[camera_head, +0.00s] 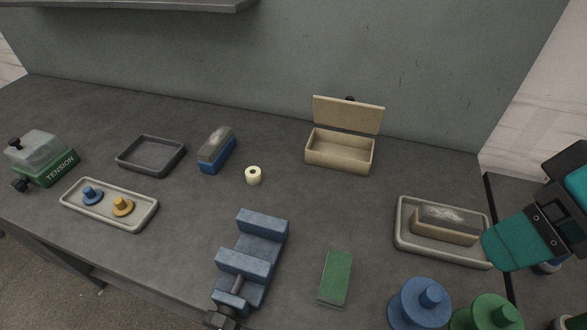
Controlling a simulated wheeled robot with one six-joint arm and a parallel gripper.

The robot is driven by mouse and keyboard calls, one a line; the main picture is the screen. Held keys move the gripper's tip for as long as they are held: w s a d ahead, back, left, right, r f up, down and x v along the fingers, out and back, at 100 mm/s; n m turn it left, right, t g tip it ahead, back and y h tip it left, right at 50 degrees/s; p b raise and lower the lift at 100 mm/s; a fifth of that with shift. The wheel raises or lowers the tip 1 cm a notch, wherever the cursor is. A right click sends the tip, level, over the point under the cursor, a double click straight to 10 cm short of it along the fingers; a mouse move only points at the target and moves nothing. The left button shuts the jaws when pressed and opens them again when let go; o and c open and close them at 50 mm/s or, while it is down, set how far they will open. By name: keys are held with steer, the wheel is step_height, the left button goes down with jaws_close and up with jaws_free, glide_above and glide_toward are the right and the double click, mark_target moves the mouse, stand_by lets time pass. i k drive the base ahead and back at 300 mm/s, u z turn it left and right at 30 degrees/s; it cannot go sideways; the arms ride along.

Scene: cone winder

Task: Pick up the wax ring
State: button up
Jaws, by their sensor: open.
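The wax ring (253,175) is a small cream-coloured cylinder with a dark hole in its top. It stands upright on the grey bench, near the middle of the view, right of a blue block with a grey top. My gripper (497,250), teal and black, reaches in from the right edge, beside the right-hand tray. It is open, and I see nothing held in it. It is far to the right of the wax ring and not touching it. The gap between its fingers is not clearly visible from this side.
A wooden box (340,150) with raised lid stands behind. A blue vise (250,258) and green block (335,278) are in front. The right tray (403,232) holds a grey-topped block. Left are an empty dark tray (152,170) and a tray (110,215) with two pegged discs.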

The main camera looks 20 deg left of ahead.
mark_target(253, 174)
steer(key=k, duration=1)
steer(key=u, duration=2.15)
steer(key=i, duration=1.65)
steer(key=z, duration=1.6)
